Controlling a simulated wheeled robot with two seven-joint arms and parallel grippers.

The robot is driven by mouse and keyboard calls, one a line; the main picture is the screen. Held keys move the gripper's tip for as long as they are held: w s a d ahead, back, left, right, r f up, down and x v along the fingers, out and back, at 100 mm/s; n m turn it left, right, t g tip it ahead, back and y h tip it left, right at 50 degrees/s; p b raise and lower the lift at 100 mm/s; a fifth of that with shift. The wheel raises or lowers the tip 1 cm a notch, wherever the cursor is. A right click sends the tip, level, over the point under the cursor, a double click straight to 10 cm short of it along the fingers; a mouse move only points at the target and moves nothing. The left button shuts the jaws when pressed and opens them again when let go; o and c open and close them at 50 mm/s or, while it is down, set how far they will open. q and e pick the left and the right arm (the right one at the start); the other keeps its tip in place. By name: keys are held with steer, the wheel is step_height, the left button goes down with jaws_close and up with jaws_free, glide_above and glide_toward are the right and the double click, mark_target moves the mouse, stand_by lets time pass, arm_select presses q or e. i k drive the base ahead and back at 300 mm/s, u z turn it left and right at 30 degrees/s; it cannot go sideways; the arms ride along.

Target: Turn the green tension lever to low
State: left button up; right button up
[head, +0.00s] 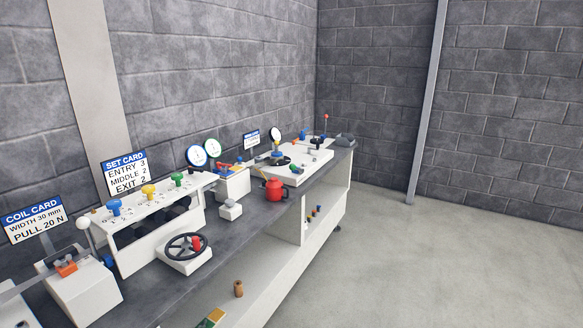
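A small green handle (296,169) shows at the front of a white flat unit (316,160) at the far end of the bench. It looks like a lever, but it is too small to read its setting or any low mark. A green knob (177,179) stands on a white box, beside a yellow knob (149,191) and a blue knob (114,206). Neither of my grippers is in view.
The grey bench (236,228) runs from lower left to the back. A black handwheel (186,247), a red kettle-like object (274,189) and a small grey-white block (231,209) stand along it. A lower shelf (262,268) holds small items. The floor (420,265) at right is clear.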

mark_target(293, 166)
steer(key=z, duration=0.9)
steer(key=i, duration=0.9)
steer(key=z, duration=0.6)
steer(key=i, duration=0.8)
steer(key=u, duration=0.65)
steer(key=i, duration=0.45)
steer(key=u, duration=0.4)
